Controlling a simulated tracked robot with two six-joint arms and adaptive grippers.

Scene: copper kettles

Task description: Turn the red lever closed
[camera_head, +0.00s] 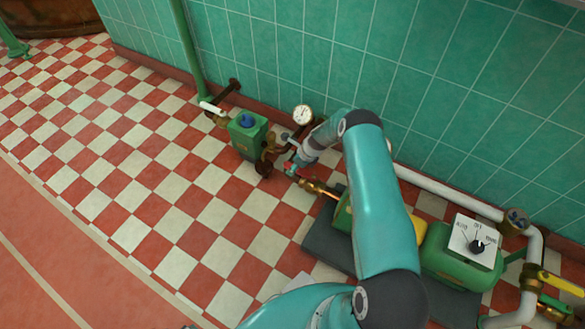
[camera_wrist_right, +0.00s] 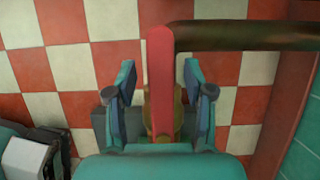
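The red lever (camera_wrist_right: 160,45) stands upright in the middle of the right wrist view, running up to a dark pipe. My right gripper (camera_wrist_right: 160,80) is open, one finger on each side of the lever, with a narrow gap visible on both sides. A brass fitting behind the lever is partly hidden by it. In the head view my right arm reaches down to the pipework, and a small red part (camera_head: 288,168) shows at my right gripper (camera_head: 297,163); the arm hides much there. My left gripper is not in view.
A green box with a blue knob (camera_head: 248,122) and a pressure gauge (camera_head: 303,114) stand close by, left of and behind my right gripper. A green pump with a dial plate (camera_head: 474,240), white pipes and a yellow lever (camera_head: 562,284) lie to the right. The checkered floor (camera_head: 140,165) at left is clear.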

